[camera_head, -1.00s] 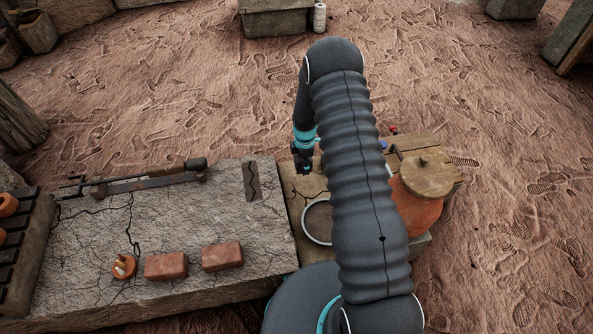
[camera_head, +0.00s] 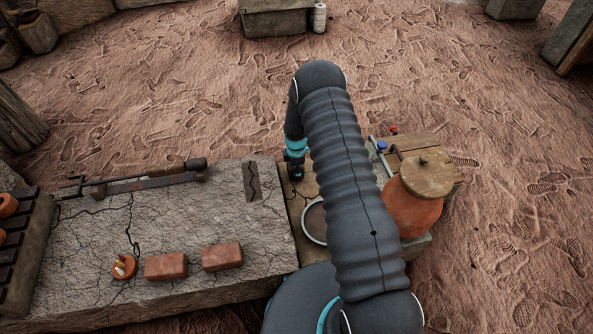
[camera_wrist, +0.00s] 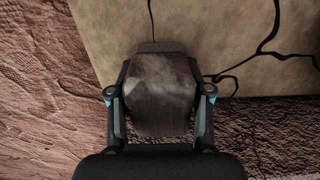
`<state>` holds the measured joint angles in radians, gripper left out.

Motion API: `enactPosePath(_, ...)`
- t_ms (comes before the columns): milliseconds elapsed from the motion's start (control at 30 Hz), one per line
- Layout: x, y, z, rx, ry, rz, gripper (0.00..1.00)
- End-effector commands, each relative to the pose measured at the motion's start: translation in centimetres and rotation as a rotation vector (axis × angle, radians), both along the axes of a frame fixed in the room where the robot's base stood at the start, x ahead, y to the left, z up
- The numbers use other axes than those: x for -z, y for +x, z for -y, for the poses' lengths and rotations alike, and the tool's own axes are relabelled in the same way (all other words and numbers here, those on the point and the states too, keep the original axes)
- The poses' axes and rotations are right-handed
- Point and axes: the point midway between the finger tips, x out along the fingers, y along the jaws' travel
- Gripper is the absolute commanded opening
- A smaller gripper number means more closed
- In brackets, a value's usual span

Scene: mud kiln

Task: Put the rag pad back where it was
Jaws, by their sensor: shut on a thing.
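My gripper (camera_wrist: 160,103) is shut on the rag pad (camera_wrist: 162,85), a dark grey-brown, smudged, block-like piece between the two fingers in the wrist view. Beyond it lies a pale, cracked surface (camera_wrist: 235,30), with its near edge passing behind the pad. Whether the pad touches that surface I cannot tell. In the head view my gripper (camera_head: 296,174) is small, beside the right end of the stone slab. The pad cannot be made out there. A dark flat rectangular patch (camera_head: 252,182) lies on the slab's right end, left of my gripper.
An orange jar with a wooden lid (camera_head: 425,175) stands right of my arm. A pale ring (camera_head: 308,232) is partly hidden by my arm.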

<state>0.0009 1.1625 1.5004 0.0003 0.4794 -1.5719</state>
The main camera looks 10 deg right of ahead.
Motion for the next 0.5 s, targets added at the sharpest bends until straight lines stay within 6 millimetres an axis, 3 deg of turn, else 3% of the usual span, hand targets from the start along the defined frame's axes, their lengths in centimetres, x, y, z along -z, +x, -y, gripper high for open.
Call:
enactPosePath(67,0.36,0.0,0.0,0.0,0.0,0.0,0.17)
enactPosePath(100,0.23,0.0,0.0,0.0,0.0,0.0,0.57)
enactPosePath(167,0.2,-0.01,0.0,0.0,0.0,0.0,0.72)
enactPosePath(500,0.09,0.0,0.01,0.0,0.0,0.0,0.74)
